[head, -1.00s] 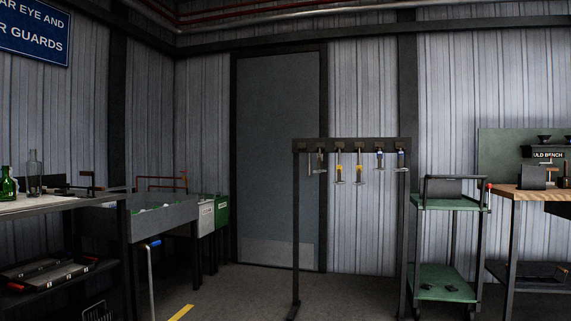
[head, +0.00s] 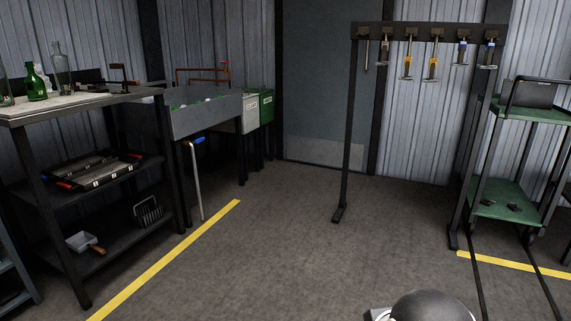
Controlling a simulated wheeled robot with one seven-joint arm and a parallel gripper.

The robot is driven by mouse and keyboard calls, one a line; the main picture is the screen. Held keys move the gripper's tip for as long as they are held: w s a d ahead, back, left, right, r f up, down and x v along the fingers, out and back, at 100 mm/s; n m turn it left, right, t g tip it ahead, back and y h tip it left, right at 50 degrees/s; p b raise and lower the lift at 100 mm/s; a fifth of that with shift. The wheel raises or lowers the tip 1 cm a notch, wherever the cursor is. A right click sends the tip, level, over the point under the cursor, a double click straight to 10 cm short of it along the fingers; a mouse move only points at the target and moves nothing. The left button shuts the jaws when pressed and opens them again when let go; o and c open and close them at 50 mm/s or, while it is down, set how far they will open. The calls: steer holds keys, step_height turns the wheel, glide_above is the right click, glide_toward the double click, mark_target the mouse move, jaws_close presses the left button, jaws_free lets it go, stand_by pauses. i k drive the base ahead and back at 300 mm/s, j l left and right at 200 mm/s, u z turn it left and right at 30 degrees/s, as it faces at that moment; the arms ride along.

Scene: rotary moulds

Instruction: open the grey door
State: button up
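The grey door (head: 327,85) stands in the corrugated back wall, in a dark frame. Only its lower part shows in the head view, with a paler plate (head: 325,151) along its bottom. It looks shut. The tool rack stands in front of its right side and hides part of it. No handle can be made out. My gripper is not in view; a dark rounded part of my own body (head: 432,306) shows at the bottom edge.
A tool rack (head: 347,110) with several hanging tools stands before the door. A green-shelved trolley (head: 503,203) is on the right. A bench (head: 85,110) and a grey trough (head: 205,117) line the left. Open floor (head: 270,230) lies between, with yellow lines (head: 165,261).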

mark_target(316, 45)
steer(key=i+u, duration=0.15)
steer(key=i, duration=0.8)
steer(key=i+u, duration=0.15)
steer(key=i, duration=0.8)
steer(key=i+l+u, duration=0.1)
steer(key=i, duration=0.9)
steer(key=i+l+z, duration=0.15)
steer(key=i+z, duration=0.15)
steer(key=i, duration=0.2)
steer(key=i+z, duration=0.25)
steer(key=i, duration=0.25)
steer(key=i+z, duration=0.3)
steer(key=i, duration=0.25)
steer(key=i+j+z, duration=0.25)
steer(key=i, duration=0.25)
steer(key=i+j+z, duration=0.3)
steer(key=i, duration=0.2)
